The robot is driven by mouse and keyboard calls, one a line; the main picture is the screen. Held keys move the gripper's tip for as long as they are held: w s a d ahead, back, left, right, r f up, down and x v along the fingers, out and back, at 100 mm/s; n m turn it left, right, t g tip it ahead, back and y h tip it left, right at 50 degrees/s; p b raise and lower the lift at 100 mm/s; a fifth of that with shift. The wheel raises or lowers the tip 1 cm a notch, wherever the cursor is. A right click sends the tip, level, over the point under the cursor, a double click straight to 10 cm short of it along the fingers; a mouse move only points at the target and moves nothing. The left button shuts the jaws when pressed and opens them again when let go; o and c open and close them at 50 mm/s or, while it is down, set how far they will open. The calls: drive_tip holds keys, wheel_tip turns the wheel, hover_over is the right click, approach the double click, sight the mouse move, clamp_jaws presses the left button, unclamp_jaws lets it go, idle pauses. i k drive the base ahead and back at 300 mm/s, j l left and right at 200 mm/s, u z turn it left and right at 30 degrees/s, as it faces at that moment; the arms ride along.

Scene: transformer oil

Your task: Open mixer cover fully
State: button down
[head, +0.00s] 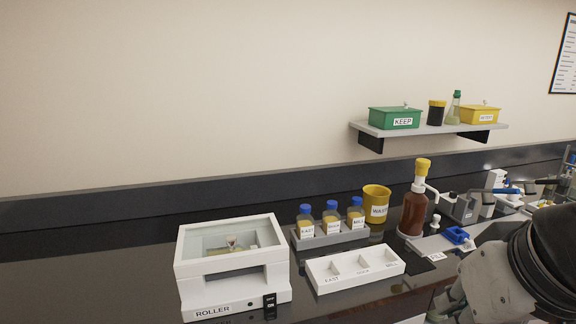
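The mixer is a white box (230,287) labelled ROLLER, standing on the dark bench at the lower left. Its cover (232,241), a white frame with a clear pane, lies down on the box and looks shut. A small pale item with a reddish mark shows through the pane. A recess opens in the front face, below the cover's edge. My gripper (447,306) is at the bottom right, well to the right of the mixer and apart from it. The picture's bottom edge cuts it off, and its fingertips cannot be made out.
Right of the mixer are a white compartment tray (357,283), a rack (328,239) with blue-capped bottles, a yellow WASTE cup (376,204) and a brown pump bottle (413,211). A wall shelf (430,131) holds green and yellow boxes. The bench left of the mixer is clear.

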sight(232, 261)
drive_tip(key=i+j+u, duration=0.15)
drive_tip(key=i+j, duration=0.65)
